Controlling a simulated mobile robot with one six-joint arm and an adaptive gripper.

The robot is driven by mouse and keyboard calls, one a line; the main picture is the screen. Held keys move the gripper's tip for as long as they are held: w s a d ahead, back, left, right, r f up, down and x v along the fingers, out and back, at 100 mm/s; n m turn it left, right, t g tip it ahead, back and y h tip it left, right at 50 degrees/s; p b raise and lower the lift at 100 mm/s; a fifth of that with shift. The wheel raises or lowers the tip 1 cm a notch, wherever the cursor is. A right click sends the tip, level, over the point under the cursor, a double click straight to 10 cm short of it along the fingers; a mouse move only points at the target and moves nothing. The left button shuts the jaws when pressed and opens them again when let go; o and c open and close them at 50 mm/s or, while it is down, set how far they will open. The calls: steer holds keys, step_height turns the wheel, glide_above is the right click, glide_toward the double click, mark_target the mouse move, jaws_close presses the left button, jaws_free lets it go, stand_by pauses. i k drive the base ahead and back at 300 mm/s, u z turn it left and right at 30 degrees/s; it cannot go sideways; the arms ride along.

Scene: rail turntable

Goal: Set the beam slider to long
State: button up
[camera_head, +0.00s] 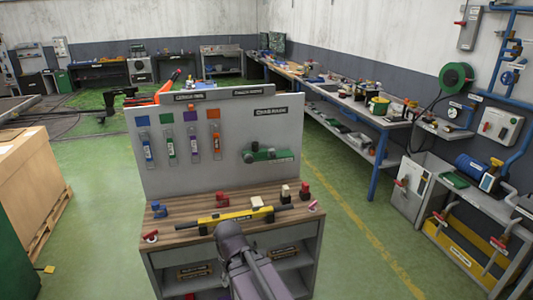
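A workbench (165,229) with a wooden top and an upright grey panel (222,172) stands in front of me. A long yellow bar (240,215) with dark ends and a small label lies across the benchtop. It looks like the beam, but its slider and its setting are too small to read. My grey-purple arm (247,263) rises from the bottom edge to just in front of the bar and covers part of the bench front. My gripper cannot be made out; only arm links show.
The panel carries several coloured vertical pieces (215,140) and a green device (263,154). Small blue, red and white-black fixtures (285,194) stand around the bar. A cardboard crate (32,185) is at left. A long table (375,125) runs along the right; green floor between is clear.

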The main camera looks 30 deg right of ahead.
mark_target(271, 152)
steer(key=z, duration=0.05)
steer(key=i, duration=1.05)
steer(key=z, duration=0.35)
